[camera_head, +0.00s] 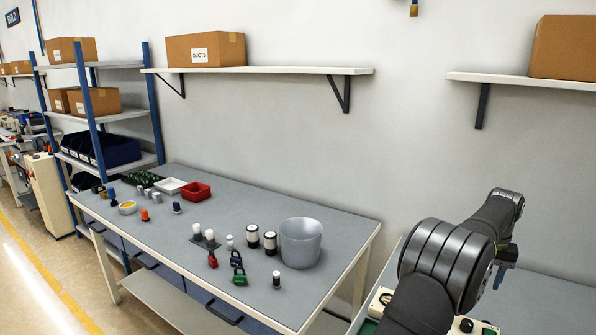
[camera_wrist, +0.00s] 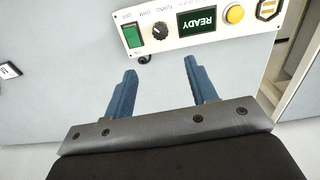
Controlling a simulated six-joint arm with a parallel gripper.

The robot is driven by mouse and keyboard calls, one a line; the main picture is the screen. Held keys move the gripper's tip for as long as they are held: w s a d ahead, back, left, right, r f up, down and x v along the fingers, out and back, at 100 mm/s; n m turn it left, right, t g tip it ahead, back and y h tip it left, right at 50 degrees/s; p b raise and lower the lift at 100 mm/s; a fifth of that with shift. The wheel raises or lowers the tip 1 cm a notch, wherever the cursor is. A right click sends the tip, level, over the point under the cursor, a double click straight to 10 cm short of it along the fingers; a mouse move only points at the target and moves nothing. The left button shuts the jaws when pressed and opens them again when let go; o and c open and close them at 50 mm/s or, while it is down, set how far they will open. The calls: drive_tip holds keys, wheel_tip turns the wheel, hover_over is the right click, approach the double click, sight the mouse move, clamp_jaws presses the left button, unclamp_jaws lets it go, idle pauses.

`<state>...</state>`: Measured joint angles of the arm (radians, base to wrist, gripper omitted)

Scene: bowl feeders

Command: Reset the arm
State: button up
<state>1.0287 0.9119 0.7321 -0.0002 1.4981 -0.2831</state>
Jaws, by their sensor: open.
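My gripper (camera_wrist: 157,88) shows in the wrist view with its two blue fingers spread apart and nothing between them. The fingers point toward a white control panel (camera_wrist: 205,40) with a green switch, a dark knob, a green display that reads READY and a yellow button. In the head view my arm is bent at the right, over the right-hand bench. A small blue part of the gripper (camera_head: 500,276) shows behind the arm there. Its fingertips cannot be made out in that view.
A grey workbench (camera_head: 190,245) at the left carries a grey bin (camera_head: 300,243), a red tray (camera_head: 196,192), a white tray (camera_head: 170,185), padlocks and several small parts. Wall shelves (camera_head: 270,70) with boxes hang above. The right-hand bench (camera_head: 545,300) has bare surface beside my arm.

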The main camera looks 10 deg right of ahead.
wheel_tip(320, 180, down, 15)
drive_tip(key=shift+f, duration=0.4)
drive_tip(key=m, duration=1.3)
drive_tip(key=shift+w, duration=0.1)
drive_tip(key=m, duration=0.4)
idle(0.6)
